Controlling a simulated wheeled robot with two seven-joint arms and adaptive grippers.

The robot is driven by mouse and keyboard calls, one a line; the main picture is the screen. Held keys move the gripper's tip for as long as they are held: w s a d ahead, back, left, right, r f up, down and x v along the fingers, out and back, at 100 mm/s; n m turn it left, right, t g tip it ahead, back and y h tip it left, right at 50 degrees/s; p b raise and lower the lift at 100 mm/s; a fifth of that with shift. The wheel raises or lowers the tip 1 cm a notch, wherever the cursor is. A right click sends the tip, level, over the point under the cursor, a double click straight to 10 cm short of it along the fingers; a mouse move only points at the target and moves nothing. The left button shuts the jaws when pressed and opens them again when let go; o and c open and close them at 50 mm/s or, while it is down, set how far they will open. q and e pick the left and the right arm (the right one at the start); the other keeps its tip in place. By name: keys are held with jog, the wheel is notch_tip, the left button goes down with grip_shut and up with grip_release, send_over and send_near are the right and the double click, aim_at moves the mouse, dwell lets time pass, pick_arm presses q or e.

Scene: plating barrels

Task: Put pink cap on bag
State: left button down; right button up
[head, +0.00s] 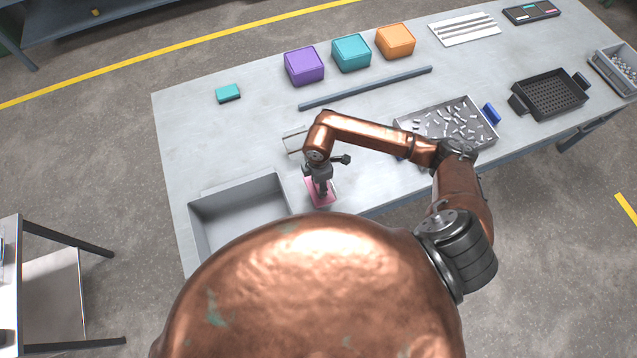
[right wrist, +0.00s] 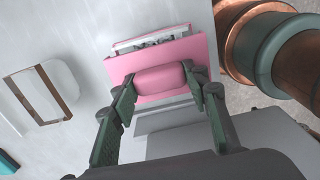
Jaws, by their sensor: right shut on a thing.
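The pink cap (right wrist: 160,80) is a rounded pink block between the fingers of my right gripper (right wrist: 160,92), which is shut on it. A wider flat pink panel (right wrist: 196,50) lies behind the block. Beyond it is a pale opening (right wrist: 150,42) with small dark pieces. I cannot tell whether block and panel are one thing, or whether they rest on the bag. I cannot make out the bag for sure. My left gripper is out of view.
A grey open bin (head: 240,190) stands left of my right gripper. A pale piece with brown bands (right wrist: 42,92) lies beside it. A tray of small parts (head: 447,108) is to the right. Purple (head: 304,66), teal (head: 351,52) and orange (head: 395,41) boxes stand behind a bar (head: 366,88).

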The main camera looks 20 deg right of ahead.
jog(key=o, duration=1.4)
jog(key=shift+f, duration=0.1)
notch_tip(320, 180, up, 12)
